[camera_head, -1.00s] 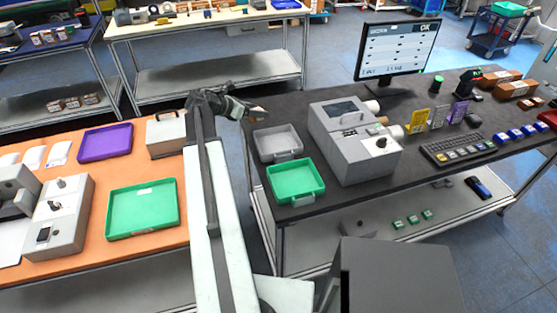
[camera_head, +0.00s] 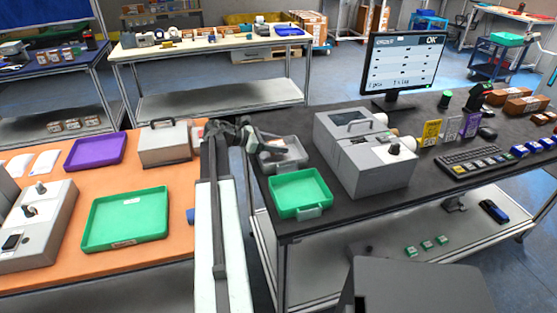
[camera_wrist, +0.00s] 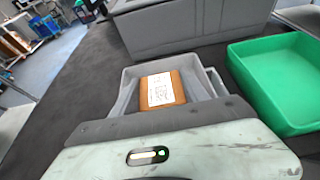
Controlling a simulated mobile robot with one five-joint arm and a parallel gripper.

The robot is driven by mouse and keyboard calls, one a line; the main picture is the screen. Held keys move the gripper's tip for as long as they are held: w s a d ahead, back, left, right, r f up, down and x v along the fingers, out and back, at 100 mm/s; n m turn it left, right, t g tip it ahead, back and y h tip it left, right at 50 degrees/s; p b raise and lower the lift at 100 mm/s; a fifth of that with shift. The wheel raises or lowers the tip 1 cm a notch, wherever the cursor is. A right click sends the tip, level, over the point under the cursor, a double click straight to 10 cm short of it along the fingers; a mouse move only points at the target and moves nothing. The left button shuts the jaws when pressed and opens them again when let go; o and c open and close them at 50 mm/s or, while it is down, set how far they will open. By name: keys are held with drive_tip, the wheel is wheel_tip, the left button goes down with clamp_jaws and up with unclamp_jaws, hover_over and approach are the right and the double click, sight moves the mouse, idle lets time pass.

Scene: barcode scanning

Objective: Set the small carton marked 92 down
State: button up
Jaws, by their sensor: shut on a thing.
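The small carton (camera_wrist: 163,90) is brown-orange with a white printed label. Its number is too small to read. In the wrist view it shows just beyond my gripper (camera_wrist: 165,106), which is shut on it. The carton is over or inside the grey tray (camera_wrist: 125,98); I cannot tell whether it touches the tray floor. In the head view my gripper (camera_head: 266,150) is over the left part of the grey tray (camera_head: 296,154), and I cannot make out the carton there.
A green tray (camera_head: 300,193) lies in front of the grey tray. A grey machine (camera_head: 352,150) stands close on the right. The orange table (camera_head: 180,222) on the left holds another green tray (camera_head: 125,218), a purple tray (camera_head: 95,152) and a grey case (camera_head: 164,145).

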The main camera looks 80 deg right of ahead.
sight(278, 158)
wheel_tip(278, 158, down, 4)
drive_tip(key=b, duration=0.3)
drive_tip(key=shift+b, duration=0.3)
drive_tip(key=shift+r, duration=0.3)
drive_tip(key=shift+f, duration=0.2)
drive_tip(key=o, duration=1.5)
drive_tip(key=shift+r, duration=0.15)
